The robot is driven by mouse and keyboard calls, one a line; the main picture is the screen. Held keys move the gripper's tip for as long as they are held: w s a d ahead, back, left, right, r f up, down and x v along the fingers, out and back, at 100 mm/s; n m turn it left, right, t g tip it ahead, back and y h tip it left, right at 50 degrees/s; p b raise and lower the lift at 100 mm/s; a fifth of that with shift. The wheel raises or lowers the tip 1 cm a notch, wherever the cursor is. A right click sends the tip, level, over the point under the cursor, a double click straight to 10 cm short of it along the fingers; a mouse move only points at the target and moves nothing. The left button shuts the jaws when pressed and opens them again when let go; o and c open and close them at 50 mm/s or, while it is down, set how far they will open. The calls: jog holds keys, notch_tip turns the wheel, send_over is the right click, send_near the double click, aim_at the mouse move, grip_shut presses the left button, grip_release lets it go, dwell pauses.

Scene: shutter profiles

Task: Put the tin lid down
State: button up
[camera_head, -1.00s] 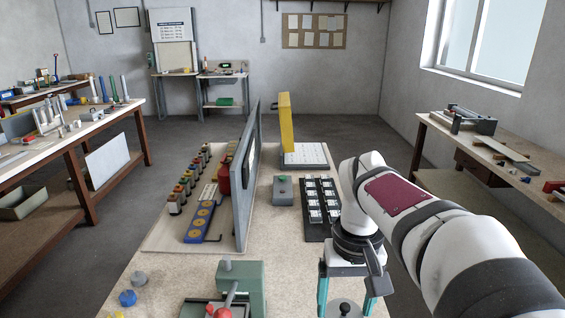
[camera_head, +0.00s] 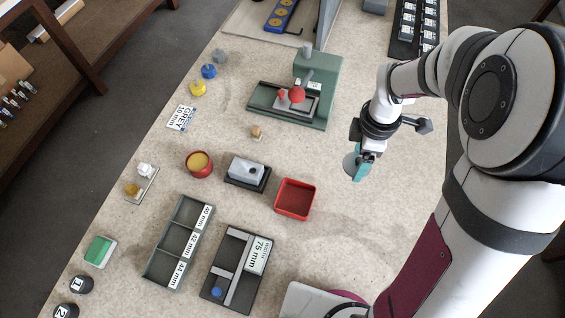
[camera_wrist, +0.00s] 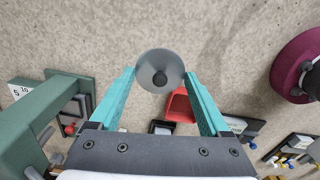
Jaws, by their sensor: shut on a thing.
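The tin lid is a grey round disc with a dark knob at its middle, seen face-on in the wrist view (camera_wrist: 147,62). My gripper (camera_wrist: 160,76) is shut on it, with one teal finger at each side of its rim. In the head view, my gripper (camera_head: 357,166) holds the lid (camera_head: 348,164) tilted above bare tabletop, right of the red square tray (camera_head: 295,199). The fingers partly hide the lid there. A round red tin (camera_head: 199,164) with a yellow inside stands open farther left.
A green press-like fixture (camera_head: 318,75) stands behind and left of my gripper. A grey block on a black base (camera_head: 247,173), a three-part tray (camera_head: 178,242) and a black tray (camera_head: 236,270) lie to the left. The table right of the red tray is clear.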

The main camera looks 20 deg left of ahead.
send_over(309, 168)
notch_tip(309, 168, down, 6)
jog(key=shift+d+f, duration=0.1)
jog(key=shift+f, duration=0.05)
notch_tip(309, 168, down, 3)
jog(key=shift+f, duration=0.5)
